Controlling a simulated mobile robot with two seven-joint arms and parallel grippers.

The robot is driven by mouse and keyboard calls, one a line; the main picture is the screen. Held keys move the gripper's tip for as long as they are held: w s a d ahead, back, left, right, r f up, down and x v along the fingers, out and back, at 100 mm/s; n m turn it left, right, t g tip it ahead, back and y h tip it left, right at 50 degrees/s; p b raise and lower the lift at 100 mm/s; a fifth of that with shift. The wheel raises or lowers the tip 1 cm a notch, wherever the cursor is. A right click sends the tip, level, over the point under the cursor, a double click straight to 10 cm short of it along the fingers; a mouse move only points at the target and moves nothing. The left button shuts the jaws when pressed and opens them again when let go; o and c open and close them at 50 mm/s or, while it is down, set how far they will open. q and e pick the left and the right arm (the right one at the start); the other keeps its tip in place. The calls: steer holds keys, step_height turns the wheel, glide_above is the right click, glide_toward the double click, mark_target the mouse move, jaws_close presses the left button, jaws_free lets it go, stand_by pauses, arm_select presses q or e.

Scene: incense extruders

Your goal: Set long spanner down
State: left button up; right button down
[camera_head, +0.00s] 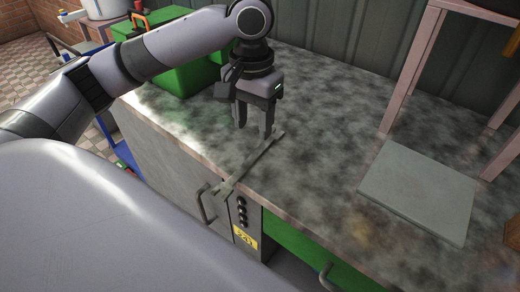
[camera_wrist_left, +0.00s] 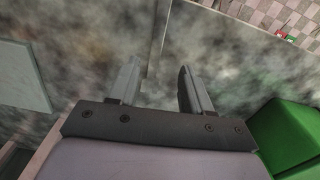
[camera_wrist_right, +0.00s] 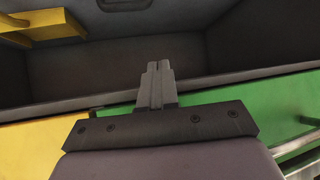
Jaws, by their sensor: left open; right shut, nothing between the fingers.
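The long spanner (camera_head: 252,161) is a thin grey tool lying on the mottled grey worktop (camera_head: 320,165). Its near end reaches the front edge and seems to stick out a little over it. My left gripper (camera_head: 254,131) points down at the spanner's far end, with its fingers apart. In the left wrist view the spanner (camera_wrist_left: 163,38) runs away from the gap between the open fingers (camera_wrist_left: 160,68); contact cannot be told. My right gripper (camera_wrist_right: 156,68) is shut and empty in the right wrist view. It is outside the head view.
A flat grey-green slab (camera_head: 418,192) lies to the right, beside a pinkish stand (camera_head: 407,75). A green box (camera_head: 185,75) stands at the back left. The right wrist view shows a dark open compartment (camera_wrist_right: 110,65), with yellow and green panels near the right gripper.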

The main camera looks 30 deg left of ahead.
mark_target(254, 156)
arm_select(q)
steer(key=f, duration=0.4)
steer(key=f+b, duration=0.1)
steer(key=f, duration=0.1)
steer(key=shift+s+d+f, duration=0.25)
steer(key=shift+s+f, duration=0.05)
jaws_close()
